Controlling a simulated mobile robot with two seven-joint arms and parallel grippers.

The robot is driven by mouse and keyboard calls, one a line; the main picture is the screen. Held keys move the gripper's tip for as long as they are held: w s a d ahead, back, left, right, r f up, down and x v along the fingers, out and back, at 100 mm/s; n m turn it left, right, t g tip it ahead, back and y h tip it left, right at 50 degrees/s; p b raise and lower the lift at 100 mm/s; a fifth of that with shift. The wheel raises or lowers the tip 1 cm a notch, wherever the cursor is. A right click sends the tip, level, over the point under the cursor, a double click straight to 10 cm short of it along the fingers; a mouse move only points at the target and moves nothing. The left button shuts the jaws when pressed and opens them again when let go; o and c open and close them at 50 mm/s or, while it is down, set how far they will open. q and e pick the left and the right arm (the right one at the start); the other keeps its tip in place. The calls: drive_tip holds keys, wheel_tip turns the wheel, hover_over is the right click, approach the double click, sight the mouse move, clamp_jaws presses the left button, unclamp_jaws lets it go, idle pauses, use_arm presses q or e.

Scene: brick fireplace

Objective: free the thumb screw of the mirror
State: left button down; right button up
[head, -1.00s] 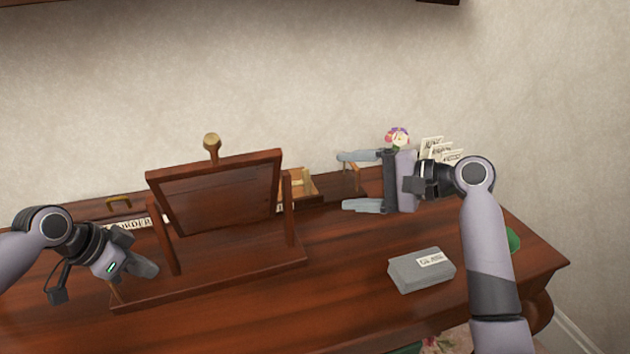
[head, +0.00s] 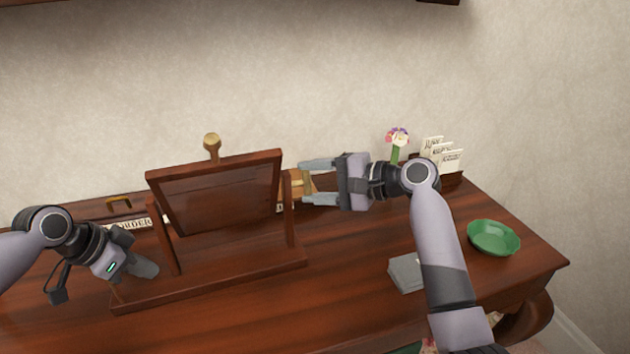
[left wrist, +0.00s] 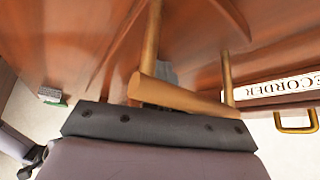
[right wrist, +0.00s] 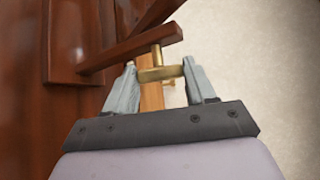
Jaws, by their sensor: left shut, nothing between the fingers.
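The mirror (head: 220,195) stands in a wooden frame on the desk, tilted in its posts. A brass thumb screw (right wrist: 158,72) sticks out from the mirror's right post; it also shows in the head view (head: 307,184). My right gripper (head: 319,182) is open, with its fingers on either side of the screw's head. In the right wrist view (right wrist: 161,88) small gaps seem to show; contact is unclear. My left gripper (head: 148,268) is shut and empty, low beside the frame's left post. Its fingertips are mostly hidden in the left wrist view behind a brass bar (left wrist: 185,98) on two rods.
A grey box (head: 404,273) lies right of the mirror, partly behind my right forearm. A green bowl (head: 494,238) stands near the desk's right edge. Flowers (head: 397,138) and a letter rack (head: 450,181) stand at the back. A label reading RECORDER (left wrist: 285,90) is behind the left post.

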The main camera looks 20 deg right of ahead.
use_arm(q)
drive_tip(key=shift+s+a+f, duration=0.15)
drive_tip(key=shift+f, duration=0.3)
use_arm(e)
drive_tip(key=shift+f+n+t+y, duration=0.15)
drive_tip(key=shift+n+t+y, duration=0.55)
drive_tip(key=shift+n+t, duration=0.1)
drive_tip(key=shift+n+t+y, duration=0.4)
drive_tip(key=shift+n+t, duration=0.1)
drive_tip(key=shift+n, duration=0.1)
drive_tip(key=o, duration=1.1)
drive_tip(key=shift+c, duration=0.2)
drive_tip(key=v, duration=1.2)
use_arm(q)
drive_tip(key=shift+r, duration=0.1)
use_arm(e)
drive_tip(key=shift+s, duration=0.1)
